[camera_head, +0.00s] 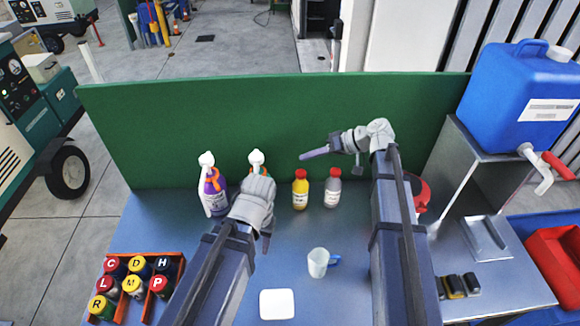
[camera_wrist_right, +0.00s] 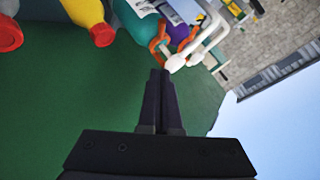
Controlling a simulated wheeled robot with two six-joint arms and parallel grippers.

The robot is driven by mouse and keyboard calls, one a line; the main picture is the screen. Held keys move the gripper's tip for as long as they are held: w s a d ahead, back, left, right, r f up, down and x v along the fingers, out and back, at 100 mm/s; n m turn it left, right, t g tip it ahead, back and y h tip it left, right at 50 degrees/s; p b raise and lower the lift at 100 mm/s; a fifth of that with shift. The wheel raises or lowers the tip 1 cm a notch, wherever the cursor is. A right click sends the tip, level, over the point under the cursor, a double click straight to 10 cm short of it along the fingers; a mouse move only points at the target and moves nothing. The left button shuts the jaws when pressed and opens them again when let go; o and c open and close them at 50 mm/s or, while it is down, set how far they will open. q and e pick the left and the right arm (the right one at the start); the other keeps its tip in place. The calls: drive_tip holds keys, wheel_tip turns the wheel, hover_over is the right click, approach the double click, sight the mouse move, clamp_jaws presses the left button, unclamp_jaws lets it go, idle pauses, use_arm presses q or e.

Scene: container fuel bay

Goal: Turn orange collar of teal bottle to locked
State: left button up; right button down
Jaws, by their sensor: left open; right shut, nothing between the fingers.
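The teal spray bottle stands by the green back panel; in the head view its white head (camera_head: 256,157) and a little of its orange collar show above my left gripper (camera_head: 266,238), which hides the body. In the right wrist view the teal bottle (camera_wrist_right: 133,22), its orange collar (camera_wrist_right: 157,38) and white nozzle (camera_wrist_right: 176,62) are just beyond my fingertips. My right gripper (camera_head: 314,153) is shut and empty, pointing left toward the bottle's head; its fingertips (camera_wrist_right: 160,74) look apart from it. My left gripper is open, in front of the bottle; contact is unclear.
A purple spray bottle (camera_head: 215,195) stands left. A yellow bottle (camera_head: 300,193) and a grey bottle (camera_head: 332,191), both red-capped, stand right. A crate (camera_head: 150,303) sits front left, a blue jug (camera_head: 515,90) right.

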drive_tip(key=a+f+b, duration=0.7)
drive_tip(key=a+f, duration=0.1)
drive_tip(key=a, duration=0.1)
drive_tip(key=shift+w+a+b, duration=0.2)
drive_tip(key=shift+w+b, duration=0.05)
drive_tip(key=shift+b, duration=0.1)
drive_tip(key=shift+f, duration=0.1)
drive_tip(key=shift+s+a+m+t+h, duration=0.3)
drive_tip(key=shift+s+a+m+t, duration=0.45)
drive_tip(key=shift+s, duration=0.2)
drive_tip(key=shift+w, duration=0.1)
drive_tip(key=shift+w+d, duration=0.1)
